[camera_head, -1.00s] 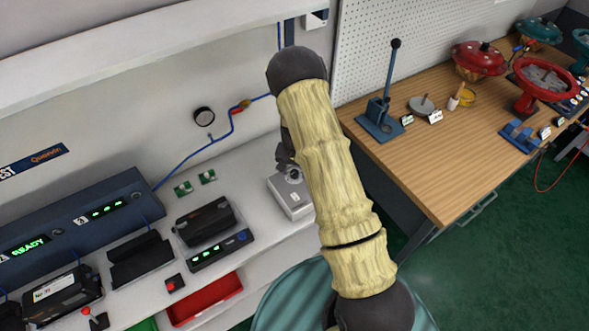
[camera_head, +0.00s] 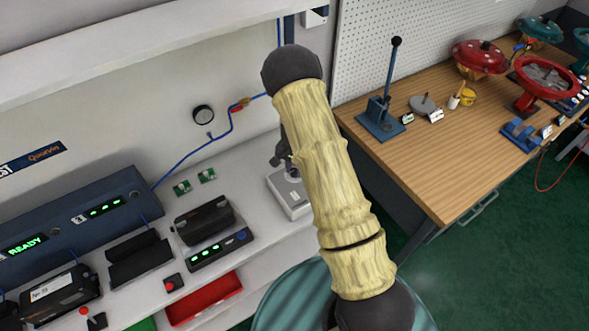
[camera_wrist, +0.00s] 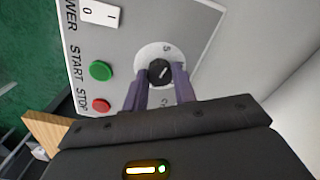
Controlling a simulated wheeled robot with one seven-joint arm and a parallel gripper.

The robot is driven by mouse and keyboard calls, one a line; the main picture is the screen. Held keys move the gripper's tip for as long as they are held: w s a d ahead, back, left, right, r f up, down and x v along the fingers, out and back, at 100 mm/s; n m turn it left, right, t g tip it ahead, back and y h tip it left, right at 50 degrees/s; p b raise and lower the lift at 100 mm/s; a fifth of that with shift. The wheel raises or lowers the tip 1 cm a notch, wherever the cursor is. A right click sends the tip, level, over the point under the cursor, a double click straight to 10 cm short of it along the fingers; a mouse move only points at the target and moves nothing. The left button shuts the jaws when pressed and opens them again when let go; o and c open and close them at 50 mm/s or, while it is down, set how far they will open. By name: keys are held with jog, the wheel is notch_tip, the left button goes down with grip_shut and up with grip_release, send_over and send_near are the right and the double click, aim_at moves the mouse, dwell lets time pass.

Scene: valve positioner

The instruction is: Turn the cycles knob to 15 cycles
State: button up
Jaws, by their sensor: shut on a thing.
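The cycles knob (camera_wrist: 160,71) is small, round and black with a light pointer line, on a white dial disc (camera_wrist: 148,52). A figure like a 5 shows on the disc; the other marks are hidden or too small to read. The knob sits on a grey control box (camera_wrist: 120,45), which stands on the white bench in the head view (camera_head: 290,200). My gripper (camera_wrist: 161,78) is shut on the knob, one purple finger on each side. In the head view my gripper (camera_head: 287,161) is over the box, partly hidden by my arm.
The box face also carries a white power switch (camera_wrist: 100,14), a green start button (camera_wrist: 101,70) and a red stop button (camera_wrist: 101,105). A black device (camera_head: 204,222) stands left of the box. A wooden bench (camera_head: 430,165) is to the right.

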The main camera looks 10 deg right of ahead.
jog(key=m, duration=0.5)
jog(key=shift+m+b, duration=0.3)
jog(key=shift+b, duration=0.05)
jog(key=m, duration=0.5)
jog(key=shift+r+p, duration=0.1)
jog(key=shift+p, duration=0.2)
jog(key=m+p, duration=0.1)
jog(key=m, duration=0.4)
jog(key=shift+a+m, duration=0.1)
jog(key=shift+m, duration=0.3)
jog(key=shift+m+p, duration=0.7)
jog(key=shift+m, duration=1.5)
jog(key=shift+w, duration=0.1)
jog(key=o, duration=1)
notch_tip(320, 180, up, 17)
jog(key=b, duration=0.3)
jog(key=shift+r, duration=0.15)
